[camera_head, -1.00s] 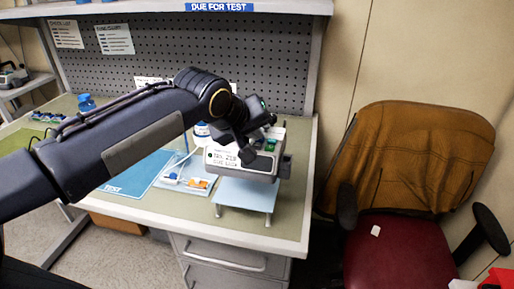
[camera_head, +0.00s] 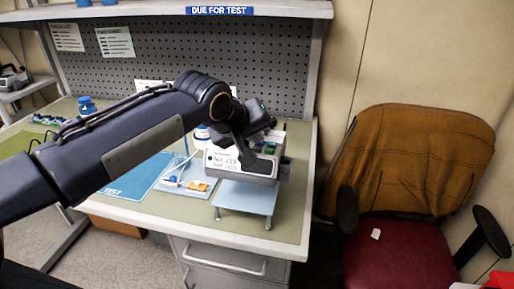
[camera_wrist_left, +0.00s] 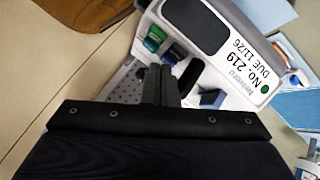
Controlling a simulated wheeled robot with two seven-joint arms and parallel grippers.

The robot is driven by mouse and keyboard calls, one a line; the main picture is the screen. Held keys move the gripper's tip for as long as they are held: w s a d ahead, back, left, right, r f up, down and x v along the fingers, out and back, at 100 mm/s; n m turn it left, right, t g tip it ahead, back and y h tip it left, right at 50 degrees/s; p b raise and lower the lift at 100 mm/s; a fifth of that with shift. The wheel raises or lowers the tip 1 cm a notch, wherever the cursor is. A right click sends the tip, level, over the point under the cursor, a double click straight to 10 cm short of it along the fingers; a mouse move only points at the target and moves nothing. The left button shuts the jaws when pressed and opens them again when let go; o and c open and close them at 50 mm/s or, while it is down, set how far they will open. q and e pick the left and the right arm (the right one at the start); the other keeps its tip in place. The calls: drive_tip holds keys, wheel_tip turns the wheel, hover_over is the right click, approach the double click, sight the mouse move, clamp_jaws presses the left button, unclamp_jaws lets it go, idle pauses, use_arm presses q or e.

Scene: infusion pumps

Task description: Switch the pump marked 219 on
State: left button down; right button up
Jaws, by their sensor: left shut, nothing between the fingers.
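The pump marked 219 (camera_head: 262,167) is a pale grey box on a light blue stand (camera_head: 247,199) near the bench's right end. In the left wrist view its front (camera_wrist_left: 215,60) carries a white label reading "No. 219 DUE 11/26" with a green dot, and a dark panel (camera_wrist_left: 192,25). My left gripper (camera_head: 246,158) is over the pump's front in the head view. Its shut, empty fingers (camera_wrist_left: 163,72) point at the area below these coloured parts; contact cannot be told. My right gripper is out of view.
A tray (camera_head: 183,188) with small blue and orange items lies left of the stand, beside a blue TEST mat (camera_head: 125,184). A white jar (camera_head: 202,132) stands behind. The pegboard (camera_head: 275,60) backs the bench. An orange-backed chair (camera_head: 405,160) stands to the right.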

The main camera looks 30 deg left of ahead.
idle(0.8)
use_arm(q)
drive_tip(key=shift+f+b, duration=0.4)
drive_tip(key=shift+f, duration=0.1)
drive_tip(key=shift+s+f+b, duration=0.1)
drive_tip(key=shift+f+b, duration=0.45)
drive_tip(key=shift+f, duration=0.1)
idle(0.4)
drive_tip(key=shift+a, duration=0.1)
drive_tip(key=shift+r+p, duration=0.8)
drive_tip(key=shift+r, duration=0.3)
drive_tip(key=shift+a, duration=0.15)
drive_tip(key=shift+r, duration=0.1)
wheel_tip(320, 180, up, 5)
drive_tip(key=p, duration=0.4)
